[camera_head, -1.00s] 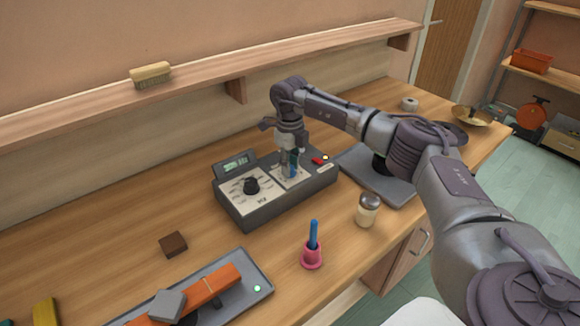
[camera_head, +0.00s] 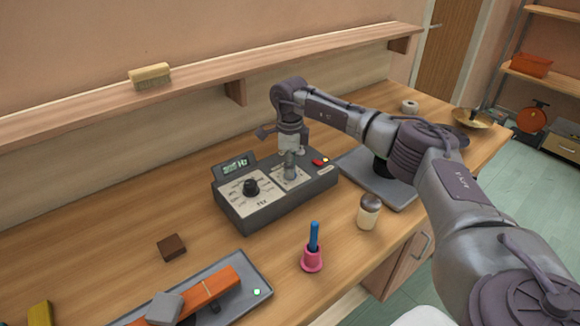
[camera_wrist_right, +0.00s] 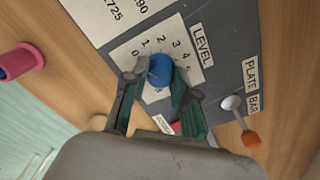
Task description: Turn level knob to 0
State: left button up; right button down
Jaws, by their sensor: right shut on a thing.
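The grey control box (camera_head: 262,210) stands on the wooden bench with a black knob on its left and the level panel on its right. My right gripper (camera_head: 290,170) is over the level panel and hides the level knob in the head view. In the right wrist view, the blue level knob (camera_wrist_right: 160,70) sits between the fingers of my right gripper (camera_wrist_right: 156,80), which is shut on it. The number scale beside it, marked LEVEL, is partly visible. I cannot tell which number the knob points to. My left gripper is not in view.
A lever (camera_wrist_right: 232,103) marked PLATE and BAR and a red switch (camera_head: 319,162) are close to the gripper. A grey tray (camera_head: 262,275) holds an orange bar.

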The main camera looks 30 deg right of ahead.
jog(key=c, duration=0.9)
grip_release()
notch_tip(320, 180, up, 12)
jog(key=shift+r, duration=0.1)
